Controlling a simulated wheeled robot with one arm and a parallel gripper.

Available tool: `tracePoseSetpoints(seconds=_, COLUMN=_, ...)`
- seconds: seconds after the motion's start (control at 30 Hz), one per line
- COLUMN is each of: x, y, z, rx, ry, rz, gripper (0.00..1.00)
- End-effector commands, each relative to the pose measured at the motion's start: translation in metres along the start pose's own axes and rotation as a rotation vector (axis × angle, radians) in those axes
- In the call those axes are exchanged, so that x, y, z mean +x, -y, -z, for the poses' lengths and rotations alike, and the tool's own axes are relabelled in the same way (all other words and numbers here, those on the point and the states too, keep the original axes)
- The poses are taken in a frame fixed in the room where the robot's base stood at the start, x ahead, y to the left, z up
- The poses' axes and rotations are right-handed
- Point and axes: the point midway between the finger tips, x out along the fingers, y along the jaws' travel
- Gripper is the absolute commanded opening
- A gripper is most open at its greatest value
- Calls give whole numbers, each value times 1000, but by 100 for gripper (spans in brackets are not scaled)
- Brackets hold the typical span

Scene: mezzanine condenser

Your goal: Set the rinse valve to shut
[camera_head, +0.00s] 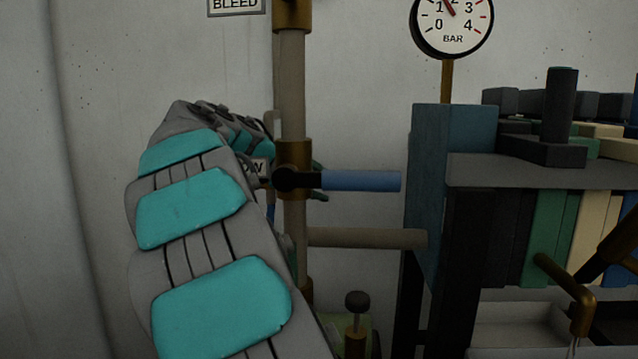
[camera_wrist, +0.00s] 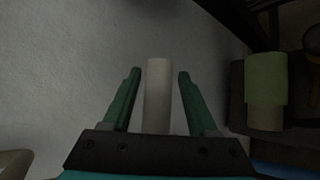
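No label reading rinse is legible, so I cannot tell which valve is the rinse valve. In the head view a valve with a blue lever (camera_head: 360,181) sits on a vertical pipe (camera_head: 292,90), its lever horizontal and pointing right. My gripper (camera_wrist: 158,73) is open in the wrist view, with its green fingers apart. A pale cylinder (camera_wrist: 157,95) shows between the fingers, with a visible gap on each side. In the head view my arm and the pipe hide most of my gripper; small green parts show just behind the blue lever.
A BLEED sign (camera_head: 235,5) is at the top, and a pressure gauge (camera_head: 452,22) at upper right. A horizontal pipe (camera_head: 365,238) runs to a blue-grey plate unit (camera_head: 428,190). A black knob (camera_head: 357,301) stands below. A light green sleeve (camera_wrist: 266,78) is right in the wrist view.

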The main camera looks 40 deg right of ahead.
Motion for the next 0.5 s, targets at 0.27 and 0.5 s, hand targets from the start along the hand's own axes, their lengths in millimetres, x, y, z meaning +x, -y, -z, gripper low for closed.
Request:
tracePoseSetpoints(seconds=0.27, x=-1, y=-1, z=0, rx=0, ry=0, rz=-2, gripper=62)
tracePoseSetpoints(seconds=0.5, x=-19, y=-1, z=1, rx=0, ry=-2, rz=-4, gripper=62)
